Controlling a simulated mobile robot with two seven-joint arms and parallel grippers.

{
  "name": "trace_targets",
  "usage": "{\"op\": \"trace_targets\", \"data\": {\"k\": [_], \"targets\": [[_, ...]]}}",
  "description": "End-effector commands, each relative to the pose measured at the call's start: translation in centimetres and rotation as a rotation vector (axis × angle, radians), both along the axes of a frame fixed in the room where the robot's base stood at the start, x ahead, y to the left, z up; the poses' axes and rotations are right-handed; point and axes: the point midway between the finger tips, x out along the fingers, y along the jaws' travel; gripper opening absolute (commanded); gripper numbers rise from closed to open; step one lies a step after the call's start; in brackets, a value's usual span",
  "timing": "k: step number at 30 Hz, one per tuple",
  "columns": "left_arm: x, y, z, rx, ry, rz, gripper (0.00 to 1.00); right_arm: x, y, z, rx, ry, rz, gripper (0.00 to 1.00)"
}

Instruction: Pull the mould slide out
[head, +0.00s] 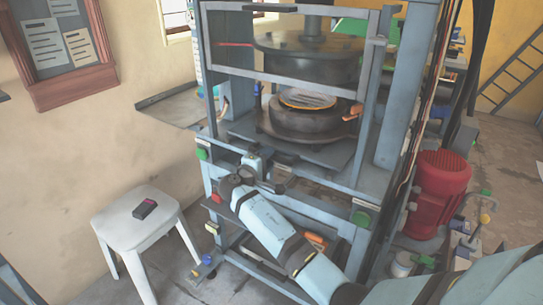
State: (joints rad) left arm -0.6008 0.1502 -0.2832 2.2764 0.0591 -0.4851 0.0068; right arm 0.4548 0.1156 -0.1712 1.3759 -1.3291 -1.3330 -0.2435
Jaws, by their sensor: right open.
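The mould slide (330,155) is a grey flat plate inside the blue-grey press frame. A round dark lower mould (300,128) sits on it, with a striped disc (308,99) in its top. An orange grip (353,112) sticks out at the mould's right. The upper press head (308,62) hangs above with a gap between. My right gripper (262,170) is open at the front of the press, in front of and below the mould. Whether it touches the slide's front edge cannot be told. My left gripper is not in view.
A white stool (140,226) with a small dark device (145,209) stands at the left. A red motor (440,190) stands right of the press. The press frame's uprights flank the mould. Some floor is clear between stool and press.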

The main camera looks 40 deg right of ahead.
Motion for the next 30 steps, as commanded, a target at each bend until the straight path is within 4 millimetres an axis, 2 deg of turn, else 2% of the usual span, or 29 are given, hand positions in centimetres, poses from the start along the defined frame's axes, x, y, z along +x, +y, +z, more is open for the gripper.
{"op": "trace_targets", "data": {"k": [11,16,17,30], "targets": [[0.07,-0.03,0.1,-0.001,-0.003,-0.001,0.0,-0.03,0.17,0.0,0.0,0.0,0.0,0.4],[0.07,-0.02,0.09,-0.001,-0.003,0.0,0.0,-0.03,0.15,0.0,0.0,0.0,0.0,0.04],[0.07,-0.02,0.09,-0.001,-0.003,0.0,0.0,-0.03,0.15,0.0,0.0,0.0,0.0,0.0],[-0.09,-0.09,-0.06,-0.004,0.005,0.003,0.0,-0.06,-0.31,-0.01,0.0,0.001,-0.002,0.0]]}}
